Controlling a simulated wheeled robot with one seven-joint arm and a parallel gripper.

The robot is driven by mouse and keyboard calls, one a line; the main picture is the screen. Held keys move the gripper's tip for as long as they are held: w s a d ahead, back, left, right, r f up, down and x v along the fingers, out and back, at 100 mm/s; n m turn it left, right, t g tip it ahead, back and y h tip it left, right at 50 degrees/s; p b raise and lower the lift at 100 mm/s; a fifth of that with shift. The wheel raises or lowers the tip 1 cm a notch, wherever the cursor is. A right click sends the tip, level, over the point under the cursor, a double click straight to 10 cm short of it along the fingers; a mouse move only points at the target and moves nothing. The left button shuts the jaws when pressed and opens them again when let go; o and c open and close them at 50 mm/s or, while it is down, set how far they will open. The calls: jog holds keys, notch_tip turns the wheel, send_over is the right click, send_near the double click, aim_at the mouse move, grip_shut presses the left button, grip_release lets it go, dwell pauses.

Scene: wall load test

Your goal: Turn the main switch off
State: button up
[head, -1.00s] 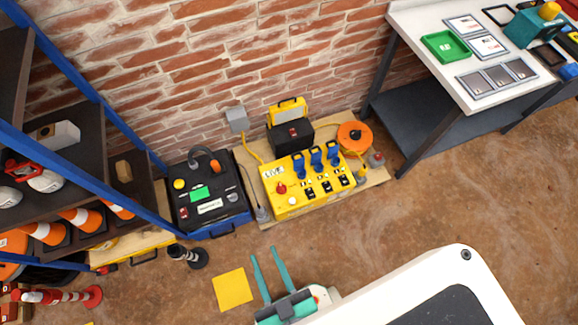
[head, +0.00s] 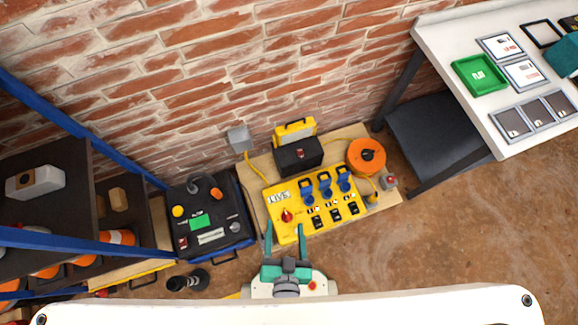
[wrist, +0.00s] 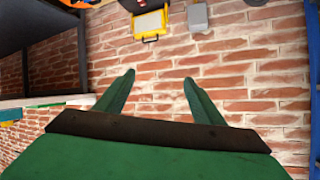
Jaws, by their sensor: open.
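The yellow distribution box (head: 283,232) stands on a wooden board by the brick wall. The fingertips appear at the box's front left, just below the red switch in the picture; contact cannot be told. In the wrist view the open fingers (wrist: 158,85) point toward the brick wall, and the red switch does not show.
A black unit (head: 236,236) with a green display stands left of the box. A black case (head: 299,155) sits behind it, an orange cable reel (head: 366,157) to its right. A blue-framed shelf (head: 70,238) is at left, a white-topped bench (head: 470,105) at right.

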jog(key=w+a+f+m+g, duration=0.1)
jog(key=w+f+m+g, duration=0.2)
jog(key=f, duration=0.8)
jog(key=w+f+m+g, duration=0.2)
jog(key=f+m+g, duration=0.1)
jog(key=f, duration=0.8)
jog(key=m+g, duration=0.6)
jog(key=g, duration=0.1)
send_over(288, 216)
notch_tip(288, 216, down, 10)
notch_tip(288, 216, down, 11)
jog(key=shift+w, duration=0.15)
jog(key=c, duration=1.1)
